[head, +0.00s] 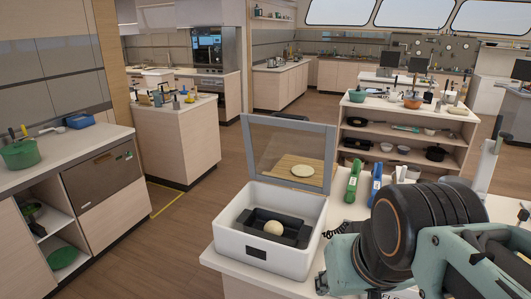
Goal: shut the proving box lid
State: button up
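The proving box (246,252) is a white box on the counter at the lower middle of the head view. Its lid (322,160), a clear pane in a grey frame, stands open and roughly upright at the box's back edge. Inside the box is a dark tray or tin (256,219) with a pale round dough ball (273,228). My arm fills the lower right, to the right of the box and apart from the lid. I cannot make out my gripper's fingers in this view.
A wooden board (285,170) with a flat round dough piece (302,171) shows through the lid's pane. Green (352,180) and blue (376,183) upright items stand right of the lid. A shelf unit (400,130) is behind. The floor left of the counter is clear.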

aim_at(294, 121)
jog(key=i+j+u, duration=0.3)
jog(key=j+u, duration=0.15)
jog(key=j, duration=0.3)
jog(key=i+j+u, duration=0.45)
jog(key=j, duration=0.25)
jog(key=i+j+u, duration=0.45)
jog(key=i+j+z, duration=0.15)
jog(key=i, duration=0.35)
jog(key=i+j+z, duration=0.1)
jog(key=i+j, duration=0.15)
jog(key=i, duration=0.25)
jog(key=i+z, duration=0.35)
jog(key=z, duration=0.15)
jog(key=i+z, duration=0.8)
jog(key=z, duration=0.2)
jog(key=i+z, duration=0.3)
jog(key=z, duration=0.2)
jog(key=i+z, duration=0.15)
jog(key=z, duration=0.2)
jog(key=i+z, duration=0.2)
jog(key=z, duration=0.2)
jog(key=i+j+z, duration=0.15)
jog(key=z, duration=0.2)
jog(key=i+z, duration=0.15)
jog(key=z, duration=0.25)
jog(key=i+j+z, duration=0.1)
jog(key=z, duration=0.25)
jog(key=i+j+z, duration=0.1)
jog(key=z, duration=0.3)
